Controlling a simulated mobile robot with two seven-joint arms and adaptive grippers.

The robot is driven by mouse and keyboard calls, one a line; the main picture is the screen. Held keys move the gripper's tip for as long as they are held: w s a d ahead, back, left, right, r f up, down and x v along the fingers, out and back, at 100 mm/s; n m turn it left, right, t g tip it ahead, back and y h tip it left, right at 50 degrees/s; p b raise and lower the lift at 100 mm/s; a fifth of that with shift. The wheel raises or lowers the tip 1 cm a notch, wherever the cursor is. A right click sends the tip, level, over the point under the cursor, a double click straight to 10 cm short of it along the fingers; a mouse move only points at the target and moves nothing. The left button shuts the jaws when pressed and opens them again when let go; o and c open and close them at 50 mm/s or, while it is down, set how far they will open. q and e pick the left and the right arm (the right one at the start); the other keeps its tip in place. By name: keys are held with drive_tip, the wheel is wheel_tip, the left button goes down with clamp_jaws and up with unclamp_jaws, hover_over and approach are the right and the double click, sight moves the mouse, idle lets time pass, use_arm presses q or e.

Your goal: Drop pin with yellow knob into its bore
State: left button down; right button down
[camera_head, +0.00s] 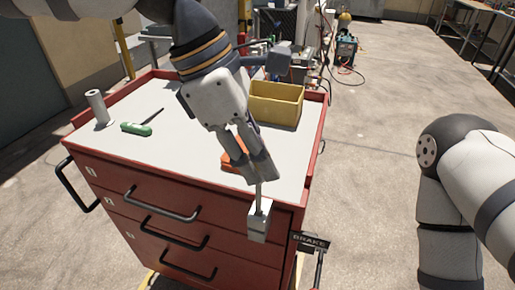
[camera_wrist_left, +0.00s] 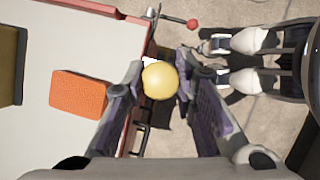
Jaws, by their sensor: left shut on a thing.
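My left gripper (camera_head: 265,175) is shut on the pin, above the front right corner of a red tool cabinet. The pin's thin metal shaft (camera_head: 260,195) points down from the fingers to a pale grey block (camera_head: 258,228) at that corner. The shaft's lower end meets the top of the block; I cannot tell how far in it is. The yellow knob (camera_wrist_left: 160,81) shows between the fingertips in the left wrist view and hides the bore. My right gripper (camera_wrist_left: 207,60) seems to be at the right of that view, its fingers apart and empty.
The red cabinet's white top (camera_head: 190,130) holds a yellow bin (camera_head: 275,103), an orange block (camera_wrist_left: 78,95), a green-handled screwdriver (camera_head: 137,129) and a grey roll (camera_head: 97,107). A brake sign (camera_head: 310,242) is beside the cabinet's right side. Open concrete floor (camera_head: 380,120) lies right.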

sight(257, 211)
use_arm(q)
drive_tip(key=shift+f, duration=3.75)
drive_tip(key=c, duration=1.2)
unclamp_jaws()
